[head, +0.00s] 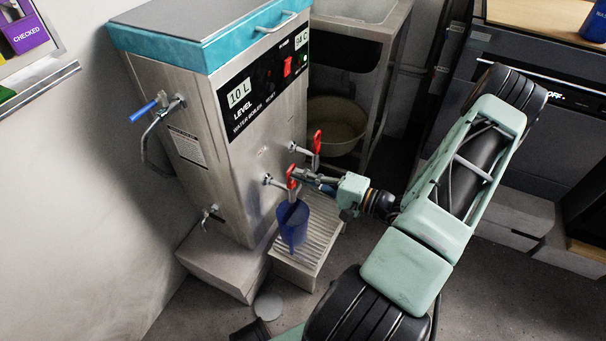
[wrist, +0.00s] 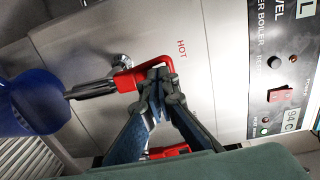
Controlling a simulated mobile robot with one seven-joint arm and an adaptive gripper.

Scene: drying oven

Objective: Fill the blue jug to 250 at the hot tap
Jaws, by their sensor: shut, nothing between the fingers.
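The blue jug (head: 292,226) is under the nearer red-handled tap (head: 291,178) of the water boiler, above the slatted drip tray; whether it hangs or rests there I cannot tell. It also shows at the left edge of the wrist view (wrist: 30,100), beneath the tap's metal spout. My gripper (head: 304,176) is shut and empty beside that tap's red handle. In the wrist view my fingertips (wrist: 158,74) are at the end of the red handle (wrist: 130,74), touching or very close, near the word HOT. The jug's water level and scale cannot be read.
The water boiler (head: 215,150) has a teal top and a panel reading 10 L and 94 C. A second red-handled tap (head: 317,142) is just behind. The drip tray (head: 318,242) lies below. A blue-handled valve (head: 145,111) is on the side. A sink unit (head: 350,50) stands behind.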

